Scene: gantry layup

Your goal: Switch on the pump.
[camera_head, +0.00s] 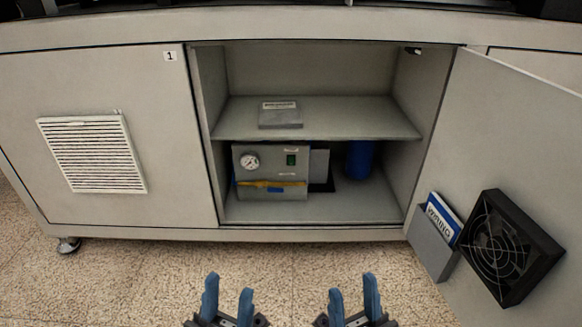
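The pump (262,171) is a grey box on the floor of the open cabinet, at its left side. Whether the switch is on or off is too small to tell. My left gripper (228,297) is open and empty at the bottom of the view, in front of the cabinet and apart from the pump. My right gripper (353,297) is open and empty to its right, also apart from everything.
A shelf (350,119) above the pump carries a grey box (280,116). A blue cylinder (360,160) stands right of the pump. The open right door (500,130) carries a black fan (505,248) and a document holder (432,245). The left door (100,80) is shut.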

